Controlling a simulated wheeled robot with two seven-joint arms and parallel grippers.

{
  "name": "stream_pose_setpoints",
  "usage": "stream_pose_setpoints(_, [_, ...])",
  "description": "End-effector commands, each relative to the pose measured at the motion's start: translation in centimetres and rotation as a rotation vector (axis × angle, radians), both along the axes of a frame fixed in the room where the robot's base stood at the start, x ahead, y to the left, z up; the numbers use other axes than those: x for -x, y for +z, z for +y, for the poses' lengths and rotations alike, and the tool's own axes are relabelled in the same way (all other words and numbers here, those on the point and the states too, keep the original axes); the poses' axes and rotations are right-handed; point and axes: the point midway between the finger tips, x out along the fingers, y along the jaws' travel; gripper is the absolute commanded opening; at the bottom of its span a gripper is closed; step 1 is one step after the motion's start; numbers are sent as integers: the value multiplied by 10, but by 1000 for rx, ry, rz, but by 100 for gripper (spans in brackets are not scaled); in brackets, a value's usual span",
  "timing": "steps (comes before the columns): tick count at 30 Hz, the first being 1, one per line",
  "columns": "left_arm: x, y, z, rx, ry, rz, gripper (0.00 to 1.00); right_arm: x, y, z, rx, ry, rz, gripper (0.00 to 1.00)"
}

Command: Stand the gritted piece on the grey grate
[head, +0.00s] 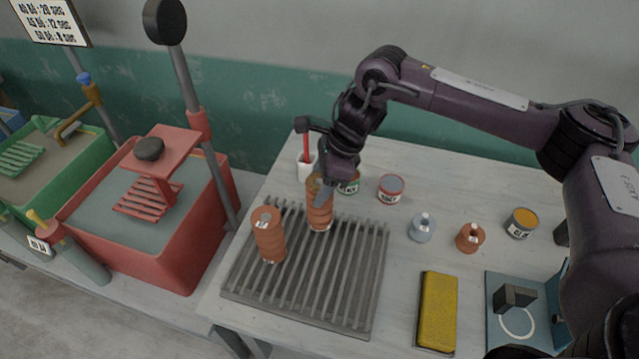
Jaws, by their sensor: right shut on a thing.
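The grey grate (347,283) lies on the pale table, its slats running front to back. My right gripper (322,182) is shut on the upper part of a ridged terracotta piece (320,212), which is upright over the back of the grate. I cannot tell whether its bottom touches the slats. A second ridged terracotta piece (268,236), with a small pale label on top, stands upright on the grate's left side, apart from the held one. Grit is too fine to make out on either piece. My left gripper is not in view.
Behind and right of the grate stand a white cup (306,168), a red can (391,188), a blue-grey weight-like piece (423,228), an orange one (470,237) and a yellow-topped can (521,222). A yellow sponge (438,311) lies front right. A red basin (190,237) stands left. The grate's front and right are clear.

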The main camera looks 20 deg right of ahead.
Motion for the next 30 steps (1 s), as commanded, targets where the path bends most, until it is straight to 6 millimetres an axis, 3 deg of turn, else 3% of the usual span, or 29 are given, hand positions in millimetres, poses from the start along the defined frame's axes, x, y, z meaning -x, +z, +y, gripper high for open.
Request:
stream_pose_setpoints(5, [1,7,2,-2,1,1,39,-1,-14,0,-2,-1,-3,0])
stream_pose_setpoints(16, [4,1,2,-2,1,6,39,-1,-19,1,-2,-1,-5,0])
stream_pose_setpoints(17, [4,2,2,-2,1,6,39,0,-19,0,-1,0,-2,56])
stream_pose_setpoints(21, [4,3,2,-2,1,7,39,0,-19,0,-1,1,-1,75])
stream_pose_setpoints(30, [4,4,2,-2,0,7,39,0,-17,0,-1,0,-2,76])
